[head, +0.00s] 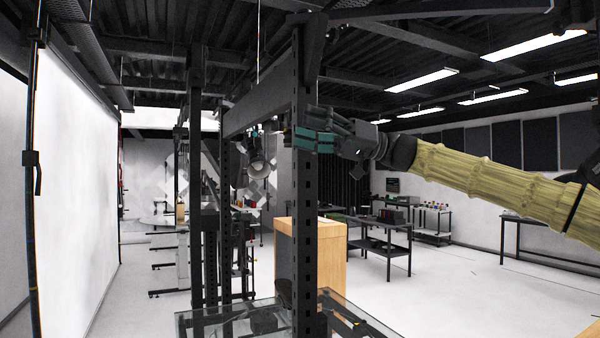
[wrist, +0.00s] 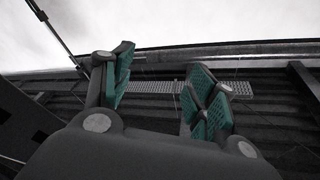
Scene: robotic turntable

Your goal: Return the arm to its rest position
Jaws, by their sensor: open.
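My gripper (head: 312,139) is at the end of my outstretched arm, which reaches in from the right of the head view in a yellowish sleeve. It is raised high, beside the dark perforated upright post, and overlaps it in the picture; I cannot tell whether they touch. In the wrist view my gripper (wrist: 158,92) shows its teal-padded fingers spread apart, with nothing between them. Beyond the fingers are the dark ribbed ceiling and a pale surface.
The dark post (head: 305,220) and its overhead beam (head: 258,108) stand close to my gripper. A glass-topped table (head: 365,318) is below. A wooden cabinet (head: 325,255) and a dark shelf table (head: 385,243) stand behind. The floor at right is largely clear.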

